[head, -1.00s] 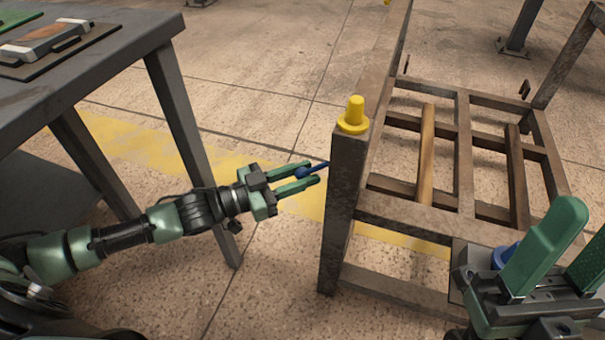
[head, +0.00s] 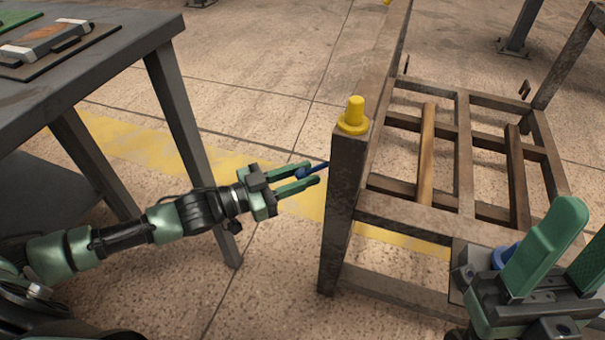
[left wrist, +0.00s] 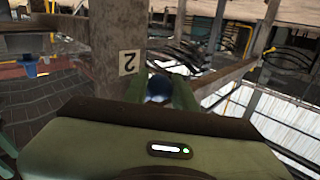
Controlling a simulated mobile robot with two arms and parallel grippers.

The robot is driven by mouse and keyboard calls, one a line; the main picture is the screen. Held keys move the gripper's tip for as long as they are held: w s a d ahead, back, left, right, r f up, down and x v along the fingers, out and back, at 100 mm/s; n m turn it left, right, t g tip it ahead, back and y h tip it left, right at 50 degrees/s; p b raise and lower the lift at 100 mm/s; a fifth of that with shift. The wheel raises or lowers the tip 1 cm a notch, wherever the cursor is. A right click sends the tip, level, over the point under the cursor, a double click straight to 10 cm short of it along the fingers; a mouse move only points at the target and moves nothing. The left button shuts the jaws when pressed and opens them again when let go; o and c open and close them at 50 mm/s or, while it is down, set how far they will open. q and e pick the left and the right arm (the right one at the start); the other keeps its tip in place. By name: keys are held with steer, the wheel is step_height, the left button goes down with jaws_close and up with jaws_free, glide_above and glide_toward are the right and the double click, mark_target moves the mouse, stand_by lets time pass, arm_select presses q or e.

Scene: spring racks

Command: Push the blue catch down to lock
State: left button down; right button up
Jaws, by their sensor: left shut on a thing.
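The blue catch (head: 314,168) is a thin lever with a round knob, reaching out to the left from the near corner post (head: 345,200) of the rusty rack. It slopes a little, with the knob lower than the end at the post. My left gripper (head: 309,174) is shut on the knob, beside the post. In the left wrist view the blue knob (left wrist: 158,88) sits between the green fingers, in front of the post, which carries a label marked 2. My right gripper (head: 580,225) is at the lower right, its fingers apart, partly cut off by the frame edge.
A yellow peg (head: 354,115) stands on top of the post. A blue round part (head: 504,257) shows behind a right finger, partly hidden. A dark steel table (head: 110,62) stands at the left. Bare floor (head: 265,100) lies between table and rack.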

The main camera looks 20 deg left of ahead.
stand_by(0.5)
arm_select(q)
steer(key=shift+a+r+p, duration=0.1)
steer(key=shift+r+p, duration=0.2)
steer(key=shift+p, duration=0.75)
steer(key=shift+m+p, duration=0.3)
steer(key=shift+p, duration=0.2)
steer(key=shift+f, duration=0.2)
steer(key=c, duration=1.1)
jaws_free()
steer(key=shift+c, duration=0.2)
